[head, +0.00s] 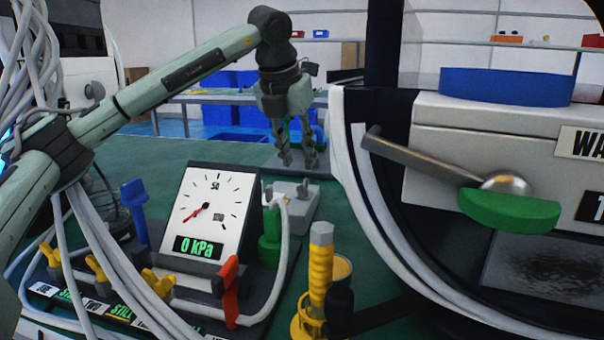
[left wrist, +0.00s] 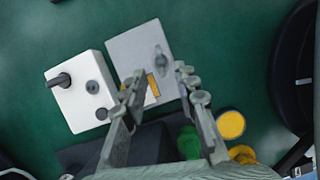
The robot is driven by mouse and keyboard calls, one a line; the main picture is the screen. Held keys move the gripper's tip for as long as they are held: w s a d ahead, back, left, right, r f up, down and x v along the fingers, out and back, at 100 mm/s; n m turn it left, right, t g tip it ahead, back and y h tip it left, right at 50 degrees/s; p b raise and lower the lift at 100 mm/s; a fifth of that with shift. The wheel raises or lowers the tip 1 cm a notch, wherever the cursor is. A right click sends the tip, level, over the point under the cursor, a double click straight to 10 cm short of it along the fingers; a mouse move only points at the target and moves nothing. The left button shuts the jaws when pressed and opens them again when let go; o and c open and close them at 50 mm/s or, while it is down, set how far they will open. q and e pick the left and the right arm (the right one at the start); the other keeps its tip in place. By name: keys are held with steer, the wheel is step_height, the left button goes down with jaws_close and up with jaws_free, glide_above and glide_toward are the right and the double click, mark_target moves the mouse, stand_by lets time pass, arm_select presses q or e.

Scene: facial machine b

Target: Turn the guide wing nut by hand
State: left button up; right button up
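My left gripper (head: 297,161) points down above the green table, its two fingers apart with nothing between them. In the left wrist view the fingertips (left wrist: 158,79) stand over a grey plate (left wrist: 131,48) with a yellow-marked strip. A small grey wing-like piece (left wrist: 161,60) rises from this plate, just beyond and between the fingertips; it looks like the wing nut, and no contact shows. In the head view the plate (head: 322,172) lies behind and below the fingers, and its wing piece is hidden or too small to make out. My right gripper is not in view.
A white block (left wrist: 75,98) with dark knobs lies beside the plate. A dial stand (head: 214,205) reading 0 kPa, yellow wing handles (head: 96,268), a red lever (head: 230,290) and hoses are in front. A large dark machine ring (head: 352,140) rises close at right.

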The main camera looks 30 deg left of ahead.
mark_target(302, 180)
arm_select(q)
steer(key=x, duration=0.6)
steer(key=shift+c, duration=0.6)
jaws_close()
